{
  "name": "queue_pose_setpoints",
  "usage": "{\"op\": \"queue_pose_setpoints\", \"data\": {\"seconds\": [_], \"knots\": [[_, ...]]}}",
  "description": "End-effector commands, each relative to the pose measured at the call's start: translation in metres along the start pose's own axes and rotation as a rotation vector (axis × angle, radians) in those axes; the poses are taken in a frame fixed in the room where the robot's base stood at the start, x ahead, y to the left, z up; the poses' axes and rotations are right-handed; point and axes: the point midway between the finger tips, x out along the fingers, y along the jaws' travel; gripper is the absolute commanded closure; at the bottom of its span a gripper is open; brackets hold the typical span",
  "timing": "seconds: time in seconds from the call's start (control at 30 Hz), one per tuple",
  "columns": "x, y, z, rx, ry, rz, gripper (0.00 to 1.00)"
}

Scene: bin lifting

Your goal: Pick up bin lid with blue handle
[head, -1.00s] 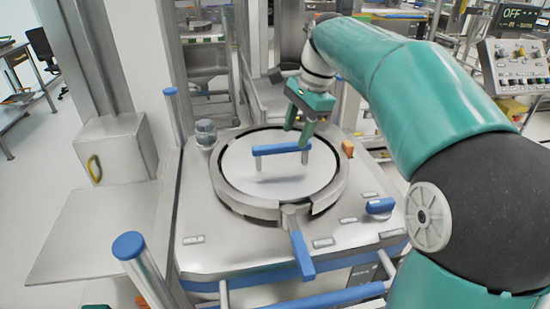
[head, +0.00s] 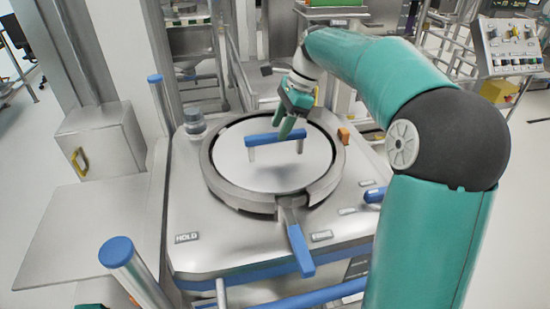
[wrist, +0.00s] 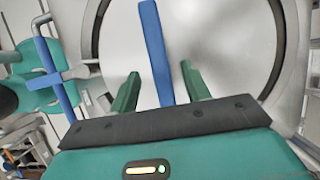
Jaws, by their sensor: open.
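The bin lid (head: 235,165) is a round, light grey disc inside a raised metal ring on top of the machine. Its blue bar handle (head: 262,139) stands on two short posts across the lid. My gripper (head: 287,128) is over the right half of the lid, at the handle's right part. In the wrist view, my gripper (wrist: 160,85) is open, with one green finger on each side of the blue handle (wrist: 153,45). The fingertips reach the handle's near end in the picture. I cannot tell whether they touch it.
A blue-tipped lever (head: 300,250) sticks out at the ring's front. A blue-capped post (head: 117,252) stands front left. A grey box with a yellow handle (head: 102,145) is at left, and a control panel (head: 512,45) at upper right.

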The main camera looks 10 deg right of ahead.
Motion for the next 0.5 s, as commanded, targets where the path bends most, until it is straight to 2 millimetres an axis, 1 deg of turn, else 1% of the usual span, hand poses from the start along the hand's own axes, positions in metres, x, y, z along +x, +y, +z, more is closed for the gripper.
{"op": "queue_pose_setpoints", "data": {"seconds": [0.17, 0.4, 0.5], "knots": [[0.013, -0.001, 0.0, 0.0, 0.0, 0.001, 0.53], [0.049, -0.002, 0.0, 0.0, -0.001, 0.001, 0.53], [0.057, -0.003, 0.0, 0.0, 0.0, 0.0, 0.53]]}}
